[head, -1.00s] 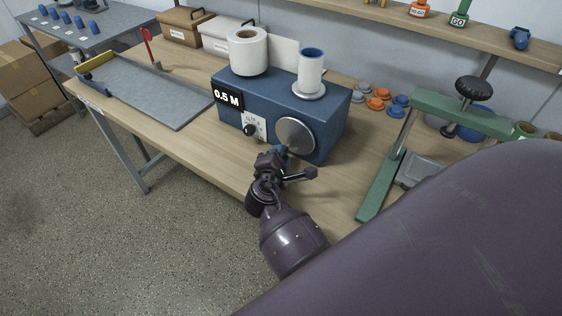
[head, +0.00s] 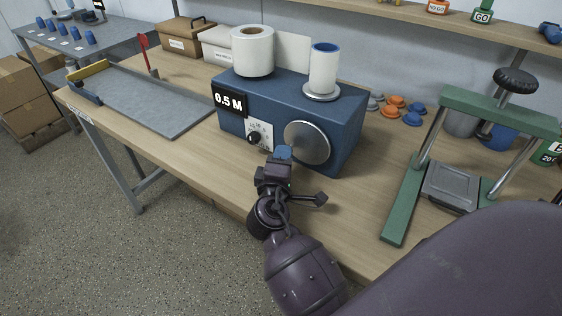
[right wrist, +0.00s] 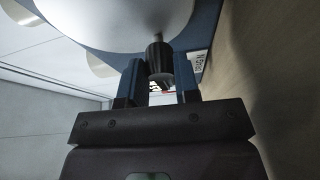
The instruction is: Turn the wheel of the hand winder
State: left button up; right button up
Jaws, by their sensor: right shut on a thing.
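The hand winder (head: 345,120) is a blue box on the wooden bench, with a white paper roll (head: 252,52) and a white spool with a blue top (head: 323,70) on it. Its silver wheel (head: 308,143) is on the front face; it also shows in the right wrist view (right wrist: 125,22). My right gripper (head: 284,153) is at the wheel's lower left edge. In the right wrist view my right gripper (right wrist: 158,86) has its fingers either side of the wheel's dark handle (right wrist: 158,60) and is shut on it. In the head view the fingers hide the handle. My left gripper is not in view.
A green press frame (head: 405,200) stands right of the winder. Orange and blue caps (head: 395,102) lie behind. A grey cutting board (head: 145,98) lies left. A "0.5 M" sign (head: 229,102) and a dial (head: 256,138) are on the winder's front. The bench's front edge is clear.

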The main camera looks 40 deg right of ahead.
jog(key=shift+r, duration=0.1)
dwell(0.3)
jog(key=o, duration=0.9)
jog(key=shift+o, duration=0.2)
